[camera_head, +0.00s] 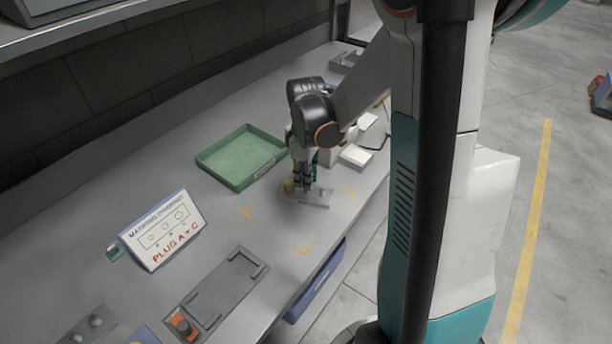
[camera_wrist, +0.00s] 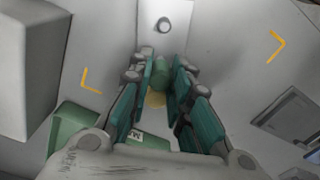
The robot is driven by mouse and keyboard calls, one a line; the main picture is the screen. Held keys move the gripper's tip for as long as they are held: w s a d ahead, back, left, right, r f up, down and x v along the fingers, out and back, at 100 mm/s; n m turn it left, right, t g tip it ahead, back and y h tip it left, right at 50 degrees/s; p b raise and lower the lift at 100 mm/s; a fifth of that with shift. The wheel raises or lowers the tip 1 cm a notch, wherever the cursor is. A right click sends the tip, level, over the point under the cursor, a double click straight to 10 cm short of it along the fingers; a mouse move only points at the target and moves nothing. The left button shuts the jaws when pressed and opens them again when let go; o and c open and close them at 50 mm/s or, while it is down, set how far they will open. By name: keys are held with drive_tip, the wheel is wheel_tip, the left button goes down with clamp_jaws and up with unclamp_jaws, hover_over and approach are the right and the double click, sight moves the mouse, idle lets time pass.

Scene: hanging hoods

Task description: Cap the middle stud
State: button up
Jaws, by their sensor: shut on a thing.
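A light grey plate (camera_head: 318,199) lies on the bench inside yellow corner marks, below my gripper (camera_head: 306,184). A yellow cap (camera_head: 289,186) stands at the plate's left end; it also shows in the wrist view (camera_wrist: 156,99), partly behind the fingers. A bare grey stud (camera_wrist: 163,24) stands at the plate's other end. In the wrist view my gripper (camera_wrist: 162,74) is shut on a small green cap (camera_wrist: 161,77), over the middle of the plate. The middle stud is hidden by the cap and fingers, so I cannot tell whether they touch.
A green tray (camera_head: 240,157) lies behind the plate. A sign reading "PLUG A + C" (camera_head: 164,229) stands to the left. A dark grey fixture (camera_head: 222,290) lies at the front. White boxes (camera_head: 356,155) stand behind right. A blue bin (camera_head: 315,285) hangs below the bench edge.

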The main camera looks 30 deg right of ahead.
drive_tip(key=shift+f+b, duration=1.25)
drive_tip(key=shift+f, duration=0.3)
idle(1.1)
drive_tip(key=o, duration=0.8)
drive_tip(key=shift+c, duration=0.2)
drive_tip(key=shift+r, duration=0.1)
